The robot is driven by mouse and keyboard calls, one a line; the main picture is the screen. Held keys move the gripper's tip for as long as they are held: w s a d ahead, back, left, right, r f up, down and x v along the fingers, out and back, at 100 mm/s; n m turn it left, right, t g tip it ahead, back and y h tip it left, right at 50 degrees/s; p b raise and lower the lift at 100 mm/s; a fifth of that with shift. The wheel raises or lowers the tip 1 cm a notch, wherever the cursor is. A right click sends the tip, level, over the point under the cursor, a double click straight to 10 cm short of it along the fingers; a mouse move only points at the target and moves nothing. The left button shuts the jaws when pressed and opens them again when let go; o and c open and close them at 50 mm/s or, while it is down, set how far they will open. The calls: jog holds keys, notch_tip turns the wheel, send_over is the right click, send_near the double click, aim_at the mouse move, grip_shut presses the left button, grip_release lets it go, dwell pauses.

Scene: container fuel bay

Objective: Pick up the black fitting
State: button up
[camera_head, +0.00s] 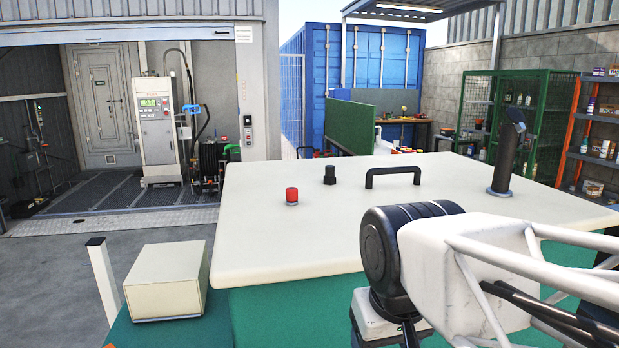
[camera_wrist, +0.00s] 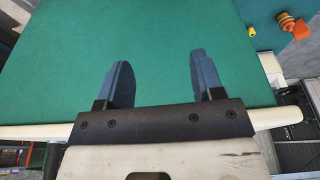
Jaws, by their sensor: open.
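The black fitting (camera_head: 329,174) is a small, short, upright dark piece on the white top (camera_head: 290,240) of the green-sided cabinet. It stands between a red-capped fitting and a black handle. In the wrist view, my gripper (camera_wrist: 160,72) is open, with two blue-grey fingers apart and nothing between them. A green surface (camera_wrist: 155,30) lies beyond the fingers. I cannot make out the black fitting in the wrist view. In the head view my arm is at the lower right, and the fingers do not show there.
On the white top are the red fitting (camera_head: 292,195), the black handle (camera_head: 392,177) and a tall black post (camera_head: 504,160). A beige box (camera_head: 167,281) is at the lower left. Orange (camera_wrist: 293,25) and yellow (camera_wrist: 252,31) items show in the wrist view. The top's middle is clear.

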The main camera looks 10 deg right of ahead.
jog(key=w+r+v, duration=0.1)
jog(key=w+v, duration=0.2)
jog(key=v, duration=1.2)
jog(key=m+t+y, duration=0.8)
jog(key=m+y, duration=0.1)
jog(key=m, duration=1.9)
send_over(331, 166)
jog(key=s+d, duration=0.3)
jog(key=s, duration=0.2)
jog(key=f, duration=0.4)
jog(key=shift+w+f, duration=0.25)
jog(key=shift+f, duration=0.35)
